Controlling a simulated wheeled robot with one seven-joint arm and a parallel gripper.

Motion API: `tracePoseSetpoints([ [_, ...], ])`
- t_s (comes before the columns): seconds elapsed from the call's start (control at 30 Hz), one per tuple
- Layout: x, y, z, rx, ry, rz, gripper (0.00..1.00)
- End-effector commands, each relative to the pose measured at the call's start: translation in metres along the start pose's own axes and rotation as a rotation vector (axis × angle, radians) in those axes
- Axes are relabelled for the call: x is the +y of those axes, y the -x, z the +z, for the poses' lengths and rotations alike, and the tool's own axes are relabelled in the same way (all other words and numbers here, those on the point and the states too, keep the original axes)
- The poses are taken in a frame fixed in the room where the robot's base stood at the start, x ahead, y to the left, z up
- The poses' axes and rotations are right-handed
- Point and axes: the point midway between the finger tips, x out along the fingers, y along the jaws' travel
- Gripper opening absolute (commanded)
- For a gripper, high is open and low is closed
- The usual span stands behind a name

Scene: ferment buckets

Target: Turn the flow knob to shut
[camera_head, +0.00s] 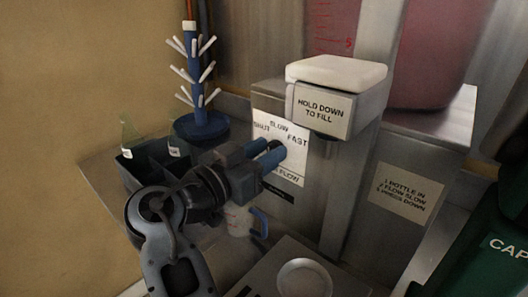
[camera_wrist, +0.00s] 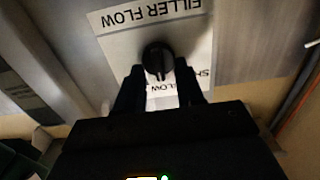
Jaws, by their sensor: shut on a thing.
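The flow knob (camera_wrist: 157,61) is a round black knob with a raised ridge on a white label plate. In the wrist view its ridge runs roughly up and down the picture, in line with the SLOW word; I cannot tell its exact setting. My gripper (camera_wrist: 160,74) is shut on the knob, with one dark finger on each side. In the head view my gripper (camera_head: 272,153) reaches the plate (camera_head: 295,172), marked SHUT, SLOW and FAST, and its fingers mostly hide the knob. In the wrist view the plate appears upside down and the SHUT word is partly covered.
A filler head (camera_head: 335,75) marked HOLD DOWN TO FILL overhangs right of the plate. A blue bottle tree (camera_head: 195,75), a dark crate (camera_head: 143,170) with green bottles and a measuring jug (camera_head: 240,222) stand near my arm. A round pad (camera_head: 304,279) lies below the filler.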

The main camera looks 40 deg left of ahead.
Motion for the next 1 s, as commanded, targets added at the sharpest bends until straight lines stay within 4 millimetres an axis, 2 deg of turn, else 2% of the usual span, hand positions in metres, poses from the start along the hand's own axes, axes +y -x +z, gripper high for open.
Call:
tracePoseSetpoints([
  [0.37,-0.0012,0.0006,0.0005,0.001,0.088,-0.001,0.07],
  [1.0,-0.0054,0.0002,0.0014,-0.001,0.596,-0.001,0.07],
])
